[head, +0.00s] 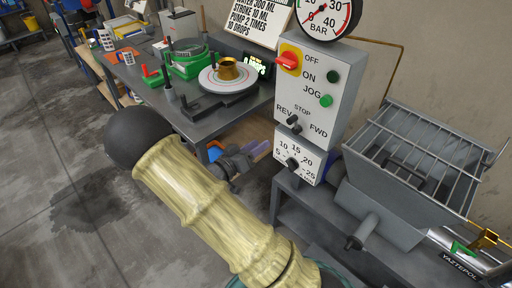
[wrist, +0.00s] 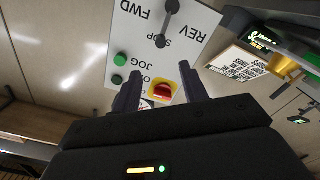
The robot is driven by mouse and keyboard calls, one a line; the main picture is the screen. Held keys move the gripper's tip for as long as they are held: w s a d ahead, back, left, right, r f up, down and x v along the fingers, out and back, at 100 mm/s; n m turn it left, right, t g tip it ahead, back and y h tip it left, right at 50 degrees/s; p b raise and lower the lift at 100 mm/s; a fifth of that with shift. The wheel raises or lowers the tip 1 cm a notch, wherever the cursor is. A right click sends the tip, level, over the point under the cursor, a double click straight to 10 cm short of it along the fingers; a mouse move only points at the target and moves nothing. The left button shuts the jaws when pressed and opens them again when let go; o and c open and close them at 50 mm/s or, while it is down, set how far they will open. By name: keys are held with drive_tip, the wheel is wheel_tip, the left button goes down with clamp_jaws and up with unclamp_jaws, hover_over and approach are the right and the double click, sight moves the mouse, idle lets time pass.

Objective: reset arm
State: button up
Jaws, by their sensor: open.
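My gripper (wrist: 163,92) shows in the wrist view with its two dark fingers apart and nothing between them. Behind the fingers stands the control panel (wrist: 150,45), upside down in this view, with the red switch (wrist: 162,90) on its yellow plate showing between the fingertips. I cannot tell how far the fingers are from the panel. In the head view the same control panel (head: 312,88) stands upright at the centre right.
A grey hopper with a wire grate (head: 420,155) stands right of the panel. A pressure gauge (head: 327,12) sits above the panel. Left of it, a workbench (head: 200,128) holds a round scale with a brass cup (head: 228,70) and green tools. Open concrete floor (head: 50,150) lies at left.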

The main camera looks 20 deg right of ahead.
drive_tip(key=shift+w, duration=0.1)
idle(0.3)
drive_tip(key=a+f+n+y, duration=0.1)
drive_tip(key=a+n+y, duration=0.2)
drive_tip(key=a+y, duration=0.75)
drive_tip(key=s+d+r+n+g+y, duration=0.1)
drive_tip(key=s+d+r+g+y, duration=0.1)
drive_tip(key=s, duration=0.6)
drive_tip(key=s+d+r+n+g+y, duration=0.1)
drive_tip(key=s+d+n+g+y, duration=0.1)
drive_tip(key=s+y, duration=0.2)
drive_tip(key=s, duration=0.3)
drive_tip(key=shift+s+r+n, duration=0.3)
drive_tip(key=shift+s+r, duration=0.05)
